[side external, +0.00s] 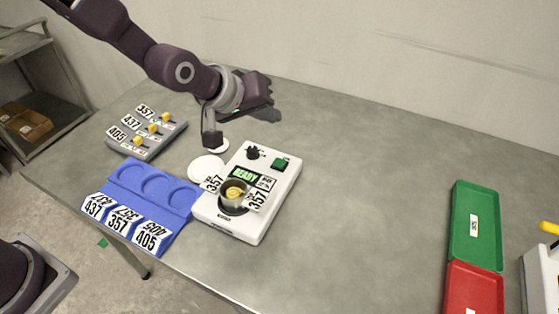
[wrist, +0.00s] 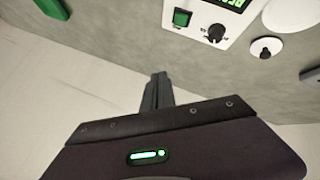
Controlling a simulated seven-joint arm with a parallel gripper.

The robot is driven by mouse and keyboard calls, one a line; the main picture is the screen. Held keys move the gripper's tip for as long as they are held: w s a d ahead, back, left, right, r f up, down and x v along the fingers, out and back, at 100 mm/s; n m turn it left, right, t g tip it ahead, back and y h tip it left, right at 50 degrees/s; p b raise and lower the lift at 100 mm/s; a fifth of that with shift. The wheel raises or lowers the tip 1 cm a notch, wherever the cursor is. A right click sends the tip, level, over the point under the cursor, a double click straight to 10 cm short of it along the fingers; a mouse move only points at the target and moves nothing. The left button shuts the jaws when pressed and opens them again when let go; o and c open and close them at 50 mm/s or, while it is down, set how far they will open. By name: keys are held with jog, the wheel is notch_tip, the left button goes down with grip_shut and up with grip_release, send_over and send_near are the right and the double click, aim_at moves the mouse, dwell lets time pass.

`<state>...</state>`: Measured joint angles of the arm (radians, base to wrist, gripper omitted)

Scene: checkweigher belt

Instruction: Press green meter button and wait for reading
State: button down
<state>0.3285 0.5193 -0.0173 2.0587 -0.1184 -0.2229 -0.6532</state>
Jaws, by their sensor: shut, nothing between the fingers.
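The white meter (side external: 275,205) stands mid-table. Its green button (side external: 280,164) is at the back right of its top, beside a black knob (side external: 253,152). The lit display (side external: 245,173) reads READY. A small cup (side external: 235,191) with yellow contents and 357 tags sits on the meter's round plate. My gripper (side external: 258,90) is above and behind the meter, apart from the button. In the wrist view, my closed, empty fingers (wrist: 157,82) are over bare table, below and left of the green button (wrist: 181,18). The black knob also shows there (wrist: 216,33).
White lids (side external: 207,167) lie left of the meter. A blue three-well tray (side external: 150,190) is at the left, with a grey rack (side external: 147,152) of yellow-knobbed items behind it. Green (side external: 475,225) and red (side external: 474,290) trays are far right. The table between is clear.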

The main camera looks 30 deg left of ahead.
aim_at(277, 164)
jog(key=shift+w+d+f, duration=0.2)
jog(key=shift+d+f, duration=0.05)
jog(key=shift+f, duration=0.2)
jog(key=shift+w+d+f, duration=0.2)
jog(key=shift+d+f, duration=0.05)
jog(key=shift+f, duration=0.15)
jog(key=shift+f, duration=0.1)
jog(key=shift+f, duration=4.3)
jog(key=shift+f, duration=0.1)
jog(key=shift+f, duration=0.3)
jog(key=shift+f, duration=0.5)
jog(key=shift+r, duration=0.9)
